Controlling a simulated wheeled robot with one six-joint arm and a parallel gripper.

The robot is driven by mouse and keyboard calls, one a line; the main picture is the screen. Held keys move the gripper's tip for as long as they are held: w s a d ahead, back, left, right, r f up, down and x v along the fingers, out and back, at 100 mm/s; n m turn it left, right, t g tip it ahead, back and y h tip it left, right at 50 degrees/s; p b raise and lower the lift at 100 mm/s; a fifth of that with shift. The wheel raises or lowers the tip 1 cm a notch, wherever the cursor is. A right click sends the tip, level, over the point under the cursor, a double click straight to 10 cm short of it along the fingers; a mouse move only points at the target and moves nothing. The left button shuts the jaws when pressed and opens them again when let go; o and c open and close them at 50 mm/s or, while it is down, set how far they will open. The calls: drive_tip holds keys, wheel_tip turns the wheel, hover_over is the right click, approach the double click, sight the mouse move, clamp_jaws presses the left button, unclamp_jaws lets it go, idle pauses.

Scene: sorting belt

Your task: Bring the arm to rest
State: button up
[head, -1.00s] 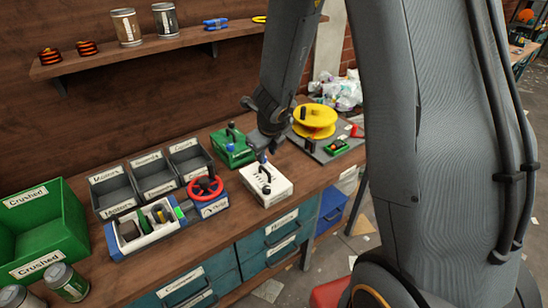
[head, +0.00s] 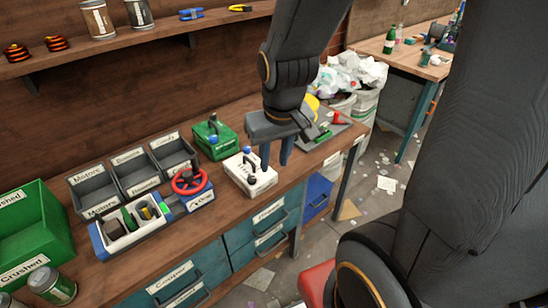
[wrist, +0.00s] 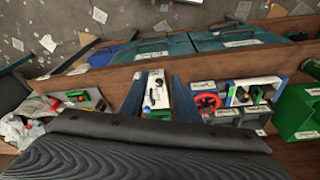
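My arm (head: 293,60) reaches over the workbench (head: 215,237) in the head view. My gripper (head: 275,160) points down with its two fingers apart and nothing held between them. It is just right of the white box with a black handle (head: 250,175) in the head view. In the wrist view, this white box (wrist: 155,90) shows between the spread fingers, apparently beyond them. I cannot tell the exact height of the fingertips above the bench.
A green box (head: 212,138), a red handwheel unit (head: 190,182), grey bins (head: 90,190) and a green crate (head: 40,235) stand on the bench. A shelf (head: 130,40) runs above. A grey board (head: 325,147) lies behind the gripper.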

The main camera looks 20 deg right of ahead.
wheel_tip(320, 180, down, 9)
drive_tip(key=g+b, duration=0.1)
drive_tip(key=b, duration=0.7)
drive_tip(key=shift+f, duration=0.2)
drive_tip(key=shift+w, duration=0.1)
